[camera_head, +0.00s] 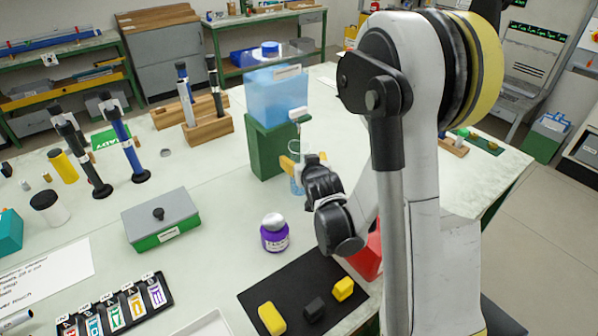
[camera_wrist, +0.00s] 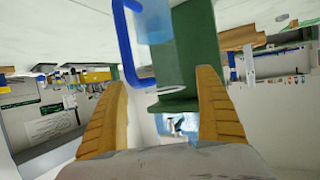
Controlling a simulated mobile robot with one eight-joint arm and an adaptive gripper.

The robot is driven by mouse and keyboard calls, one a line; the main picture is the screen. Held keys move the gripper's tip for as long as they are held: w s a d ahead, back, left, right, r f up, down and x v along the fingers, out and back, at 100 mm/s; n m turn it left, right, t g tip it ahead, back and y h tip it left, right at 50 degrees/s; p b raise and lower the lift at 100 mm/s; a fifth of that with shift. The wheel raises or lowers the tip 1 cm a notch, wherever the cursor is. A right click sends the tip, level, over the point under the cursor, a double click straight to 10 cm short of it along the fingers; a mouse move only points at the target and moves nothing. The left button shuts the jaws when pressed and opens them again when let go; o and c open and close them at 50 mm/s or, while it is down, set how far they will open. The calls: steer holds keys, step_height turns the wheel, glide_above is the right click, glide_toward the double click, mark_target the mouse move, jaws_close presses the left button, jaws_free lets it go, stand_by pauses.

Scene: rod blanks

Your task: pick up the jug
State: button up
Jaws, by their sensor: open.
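The jug (camera_head: 297,186) is small and clear, with light blue contents, standing on the table in front of a green block. My arm and gripper partly hide it in the head view. In the wrist view, which is upside down, its blue handle (camera_wrist: 130,48) is toward the left and its light blue body (camera_wrist: 156,22) is at the top. My gripper (camera_head: 301,162) is open, its yellow fingers at the jug's upper part. The wrist view shows the gripper (camera_wrist: 163,78) with the jug's pale rim between the fingertips; contact cannot be told.
The green block (camera_head: 268,150) carries a translucent blue container (camera_head: 276,98) just behind the jug. A purple jar (camera_head: 274,234) stands to the left, near a grey-lidded green box (camera_head: 160,220). A black mat (camera_head: 262,294) with small blocks lies in front. Clear table lies between jar and green block.

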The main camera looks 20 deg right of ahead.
steer(key=b+x, duration=0.2)
steer(key=x, duration=0.3)
steer(key=shift+w+a+f, duration=0.1)
steer(key=shift+f, duration=0.1)
steer(key=shift+r, duration=0.1)
steer(key=shift+c, duration=0.2)
steer(key=c, duration=1.5)
steer(key=shift+o, duration=0.2)
